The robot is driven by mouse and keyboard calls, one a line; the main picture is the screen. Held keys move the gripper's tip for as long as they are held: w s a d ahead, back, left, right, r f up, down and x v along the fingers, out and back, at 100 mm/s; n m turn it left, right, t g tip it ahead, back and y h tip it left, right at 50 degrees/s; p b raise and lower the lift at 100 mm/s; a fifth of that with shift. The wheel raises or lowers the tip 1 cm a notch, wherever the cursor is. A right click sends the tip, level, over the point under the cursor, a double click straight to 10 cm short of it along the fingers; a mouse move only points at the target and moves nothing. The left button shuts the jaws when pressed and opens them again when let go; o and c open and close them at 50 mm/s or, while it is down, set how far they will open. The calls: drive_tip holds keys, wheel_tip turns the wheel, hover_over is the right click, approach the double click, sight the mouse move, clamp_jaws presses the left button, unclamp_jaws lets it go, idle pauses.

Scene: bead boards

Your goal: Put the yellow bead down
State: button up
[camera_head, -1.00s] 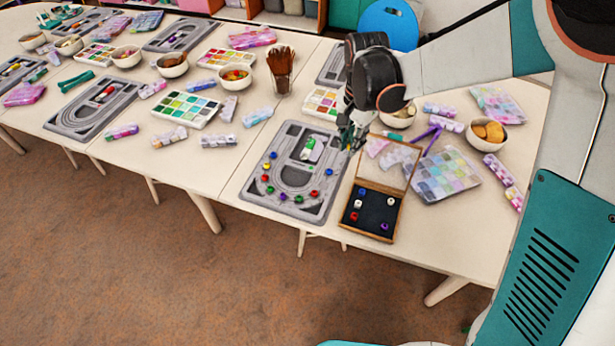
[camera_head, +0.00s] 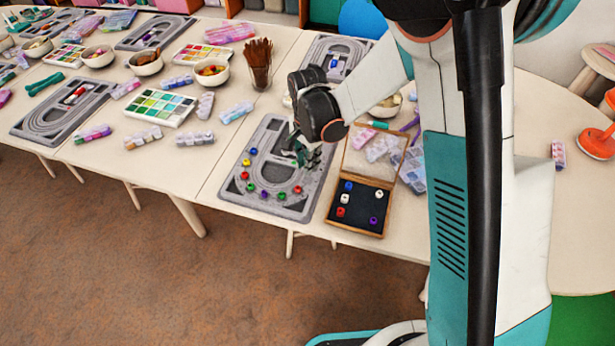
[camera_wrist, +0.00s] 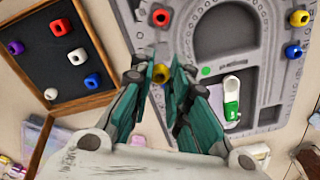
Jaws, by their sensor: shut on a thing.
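The yellow bead (camera_wrist: 159,72) is between the fingertips of my gripper (camera_wrist: 161,76) in the wrist view. My gripper is shut on it. The gripper (camera_head: 303,155) hangs over the right side of the near grey bead board (camera_head: 230,182), where the held bead is hard to make out. The board (camera_wrist: 208,15) fills the right of the wrist view. Several beads sit along its curved track, among them a red bead (camera_wrist: 161,17), a blue bead (camera_wrist: 292,51) and another yellow bead (camera_wrist: 299,18). I cannot tell whether the held bead touches the board.
An open wooden box (camera_head: 357,230) with a dark lining stands right of the board. It holds red, white, blue and purple beads. A green-and-white piece (camera_wrist: 231,100) lies in the board's inner recess. A cup of brown sticks (camera_head: 259,65) stands behind the board.

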sight(308, 181)
drive_tip(key=shift+f+b, duration=0.85)
drive_tip(key=shift+f, duration=1.9)
drive_tip(key=shift+f, duration=0.2)
drive_tip(key=o, duration=0.7)
drive_tip(key=shift+r, duration=0.1)
wheel_tip(308, 181, up, 12)
drive_tip(key=p, duration=0.4)
drive_tip(key=shift+r+p, duration=0.15)
drive_tip(key=shift+p, duration=0.25)
